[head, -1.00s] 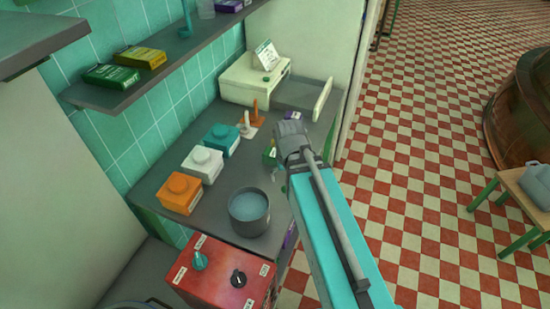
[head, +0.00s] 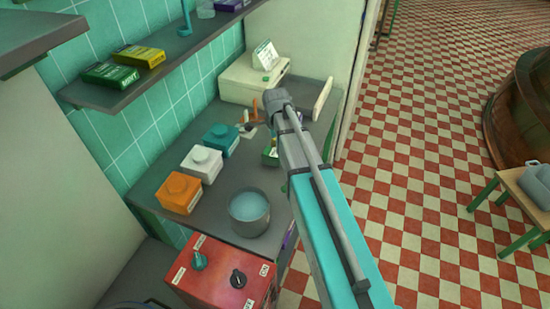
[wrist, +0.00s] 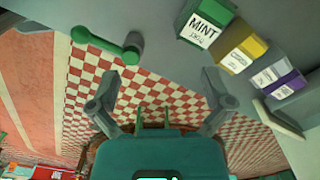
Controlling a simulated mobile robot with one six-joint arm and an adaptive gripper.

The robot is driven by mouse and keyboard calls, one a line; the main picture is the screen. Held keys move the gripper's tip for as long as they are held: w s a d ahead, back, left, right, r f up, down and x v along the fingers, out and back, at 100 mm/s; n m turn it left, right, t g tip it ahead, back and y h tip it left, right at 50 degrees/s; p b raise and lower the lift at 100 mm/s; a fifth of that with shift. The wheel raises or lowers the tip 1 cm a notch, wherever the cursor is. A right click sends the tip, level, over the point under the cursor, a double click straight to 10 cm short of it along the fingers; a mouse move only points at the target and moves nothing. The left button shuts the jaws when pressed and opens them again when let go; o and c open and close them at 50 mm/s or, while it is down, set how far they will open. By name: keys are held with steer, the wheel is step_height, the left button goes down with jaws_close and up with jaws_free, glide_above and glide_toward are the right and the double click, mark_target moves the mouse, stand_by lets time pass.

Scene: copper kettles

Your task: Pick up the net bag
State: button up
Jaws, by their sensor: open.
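I cannot pick out a net bag for certain in either view. A grey-green rounded object (head: 538,184) lies on a small wooden stool at the right edge of the head view; I cannot tell whether it is the bag. My gripper shows in the wrist view (wrist: 160,78) with its two grey fingers wide apart and nothing between them, the checkered floor behind.
The grey counter (head: 222,250) holds orange (head: 179,193), white (head: 201,163) and teal (head: 221,139) canisters and a metal pot (head: 249,212). A red control box (head: 222,275) stands in front. The wrist view shows a mint box (wrist: 204,26) and a green handle (wrist: 106,44).

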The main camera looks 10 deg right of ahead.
mark_target(273, 153)
steer(key=w+m, duration=0.5)
steer(key=m, duration=0.1)
steer(key=shift+w+f, duration=0.1)
steer(key=shift+w, duration=0.25)
steer(key=shift+f, duration=0.15)
step_height(273, 153, down, 8)
steer(key=b, duration=0.9)
steer(key=shift+f, duration=0.2)
steer(key=shift+f, duration=0.15)
steer(key=shift+w+f+b, duration=0.15)
steer(key=shift+f+b, duration=1.1)
steer(key=shift+w+f+b, duration=0.1)
steer(key=shift+f+b, duration=1.1)
steer(key=shift+b, duration=0.05)
steer(key=c, duration=1)
